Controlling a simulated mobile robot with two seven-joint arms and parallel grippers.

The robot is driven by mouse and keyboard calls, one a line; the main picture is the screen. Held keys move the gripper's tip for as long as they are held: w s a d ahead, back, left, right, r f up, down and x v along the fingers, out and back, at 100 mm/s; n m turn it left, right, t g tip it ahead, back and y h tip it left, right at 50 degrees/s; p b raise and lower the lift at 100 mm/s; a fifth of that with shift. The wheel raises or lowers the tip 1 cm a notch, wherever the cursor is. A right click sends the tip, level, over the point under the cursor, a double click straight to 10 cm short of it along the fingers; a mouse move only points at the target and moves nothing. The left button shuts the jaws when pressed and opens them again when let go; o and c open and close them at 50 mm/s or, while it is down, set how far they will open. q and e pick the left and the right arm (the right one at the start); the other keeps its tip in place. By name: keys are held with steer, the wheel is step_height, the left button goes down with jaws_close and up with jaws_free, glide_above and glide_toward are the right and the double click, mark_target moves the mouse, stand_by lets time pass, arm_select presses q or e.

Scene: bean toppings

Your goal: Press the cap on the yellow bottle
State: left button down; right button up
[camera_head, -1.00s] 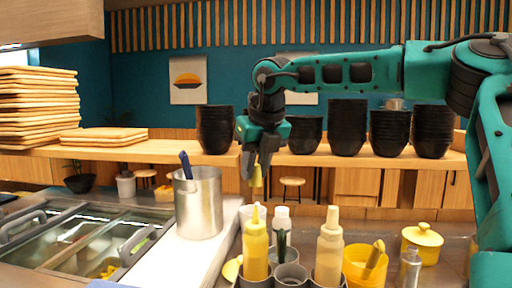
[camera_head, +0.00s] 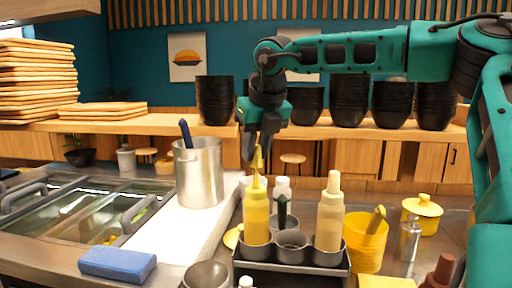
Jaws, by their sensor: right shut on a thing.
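The yellow bottle (camera_head: 256,218) stands upright in the left cup of a dark caddy (camera_head: 290,268), its narrow nozzle pointing up. My right gripper (camera_head: 257,150) points down just above it, shut on a small yellow cap (camera_head: 257,160). The cap appears lined up over the nozzle; whether it touches the nozzle tip is too small to tell. My left gripper is not in view.
A cream bottle (camera_head: 330,215) stands in the caddy's right cup, with a dark-handled utensil between. A yellow container (camera_head: 366,245) stands right of it. A steel pot (camera_head: 199,172) stands behind left; a blue block (camera_head: 117,264) lies front left.

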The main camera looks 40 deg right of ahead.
steer(key=shift+f, duration=0.1)
stand_by(0.3)
steer(key=shift+f+b, duration=1.3)
steer(key=shift+f, duration=0.15)
steer(key=shift+f, duration=0.15)
steer(key=shift+f+b, duration=0.35)
steer(key=shift+b, duration=0.1)
steer(key=shift+f, duration=0.2)
steer(key=o, duration=0.8)
steer(key=shift+o, duration=0.4)
